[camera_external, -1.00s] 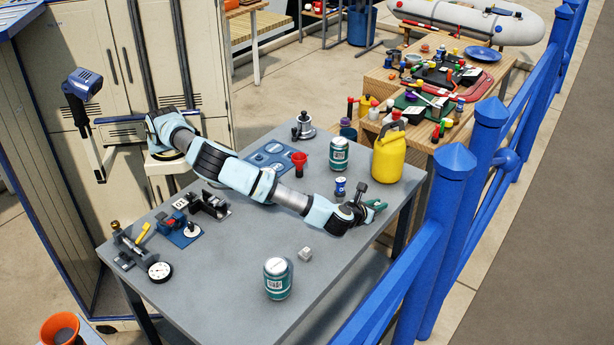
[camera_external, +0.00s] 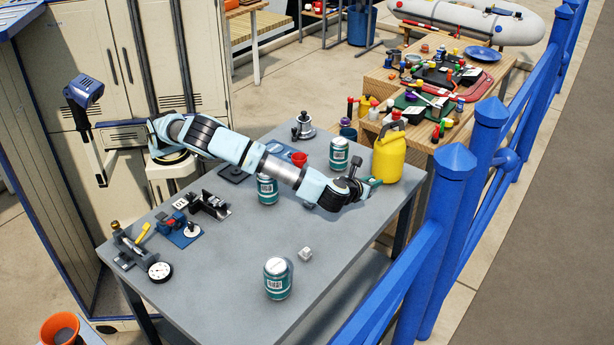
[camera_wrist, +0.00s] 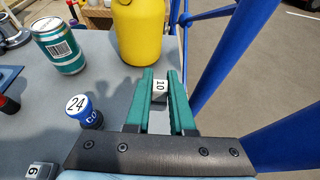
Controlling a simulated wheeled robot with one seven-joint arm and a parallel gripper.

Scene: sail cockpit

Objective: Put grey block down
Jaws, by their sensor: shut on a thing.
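My gripper (camera_external: 371,183) is at the right end of the table, just in front of the yellow jug (camera_external: 389,157). In the wrist view its green fingers (camera_wrist: 159,100) are shut on a small grey block (camera_wrist: 159,89) with a white face marked 10. The block is too small to make out in the outside view. I cannot tell how high it is above the grey table (camera_external: 225,275). Another small pale block (camera_external: 305,253) lies on the table; in the wrist view a block marked 6 (camera_wrist: 41,170) shows at the lower left.
Green cans (camera_external: 339,153) stand behind, under the arm and at the front (camera_external: 278,279). Blue railing posts (camera_external: 446,195) run close along the right. The table's front middle is fairly clear.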

